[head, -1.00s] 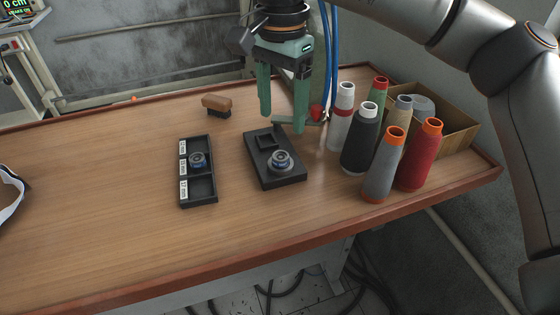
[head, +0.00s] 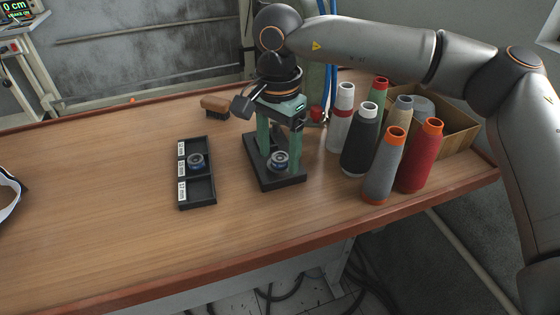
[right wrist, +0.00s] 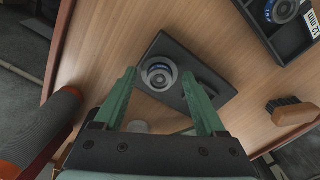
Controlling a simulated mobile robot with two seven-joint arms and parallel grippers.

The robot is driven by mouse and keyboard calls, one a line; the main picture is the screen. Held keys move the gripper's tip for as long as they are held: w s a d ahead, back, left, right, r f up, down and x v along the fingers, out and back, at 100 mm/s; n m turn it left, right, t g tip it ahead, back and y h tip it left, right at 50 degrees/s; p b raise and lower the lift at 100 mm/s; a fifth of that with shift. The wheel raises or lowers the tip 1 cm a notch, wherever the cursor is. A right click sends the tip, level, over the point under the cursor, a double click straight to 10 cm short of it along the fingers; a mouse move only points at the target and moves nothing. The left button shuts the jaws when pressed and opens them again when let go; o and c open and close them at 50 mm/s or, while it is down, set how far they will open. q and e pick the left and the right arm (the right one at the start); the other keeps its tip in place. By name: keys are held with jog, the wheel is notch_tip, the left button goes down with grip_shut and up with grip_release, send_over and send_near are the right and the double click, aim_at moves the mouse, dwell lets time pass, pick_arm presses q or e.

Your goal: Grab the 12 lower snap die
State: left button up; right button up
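A round metal die with a blue ring (head: 279,159) stands on a black block (head: 291,181); it also shows in the right wrist view (right wrist: 158,75). My right gripper (head: 280,150) is open, pointing down over the block. In the right wrist view its fingers reach to either side of this die, with gaps visible; I cannot tell their exact height. A similar die (head: 196,161) sits in the middle compartment of a black labelled tray (head: 199,202). The compartment by the 12 mm label (right wrist: 312,25) is empty. My left gripper is out of view.
Several thread cones, among them a grey one (head: 383,168) and a red one (head: 420,156), stand close right of the block, before a cardboard box (head: 455,133). A wooden brush (head: 215,104) lies behind the tray. The table's left and front are mostly clear.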

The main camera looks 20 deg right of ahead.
grip_shut()
dwell(0.3)
jog(key=shift+r, duration=0.1)
